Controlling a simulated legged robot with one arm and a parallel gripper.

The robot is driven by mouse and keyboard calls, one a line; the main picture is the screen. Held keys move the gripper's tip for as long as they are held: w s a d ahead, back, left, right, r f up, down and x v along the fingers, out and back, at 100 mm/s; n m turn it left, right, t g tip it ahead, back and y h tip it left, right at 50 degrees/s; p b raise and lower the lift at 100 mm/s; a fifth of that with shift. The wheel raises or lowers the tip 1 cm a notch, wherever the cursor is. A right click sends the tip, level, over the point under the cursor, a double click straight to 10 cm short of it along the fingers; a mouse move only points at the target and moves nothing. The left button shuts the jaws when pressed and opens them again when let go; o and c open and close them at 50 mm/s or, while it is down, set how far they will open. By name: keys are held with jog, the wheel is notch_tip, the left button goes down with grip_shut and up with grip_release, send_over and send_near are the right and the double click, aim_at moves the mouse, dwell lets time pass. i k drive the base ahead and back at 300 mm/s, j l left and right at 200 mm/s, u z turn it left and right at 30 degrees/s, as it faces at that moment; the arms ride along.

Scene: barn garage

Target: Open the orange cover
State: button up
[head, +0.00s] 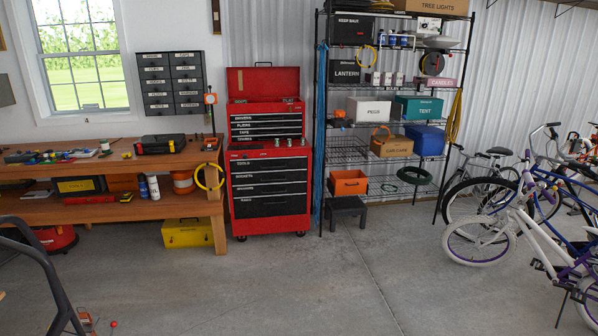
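No thing is plainly marked as the orange cover, and I cannot tell which orange thing it is. A small orange box (210,98) with a pale centre is on a dark post at the right end of the workbench. An orange bin (347,184) stands low on the wire shelf, its front facing me. Whether either has a hinged cover is too small to tell. My gripper is not in view.
A workbench (203,208) stands left, with a yellow toolbox (187,234) beneath. A red tool chest (268,190) is in the middle, its top lid raised. Bicycles (495,235) crowd the right. A dark bent tube frame (45,265) is near left.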

aim_at(338, 113)
jog(key=i+l+z, duration=0.1)
jog(key=i+z, duration=0.35)
jog(key=i, duration=2.4)
jog(key=i+l+u, duration=0.1)
jog(key=i, duration=0.85)
jog(key=i+l+u, duration=0.25)
jog(key=i, duration=0.25)
jog(key=i+l+u, duration=0.1)
jog(key=i+u, duration=0.2)
jog(key=i, duration=0.25)
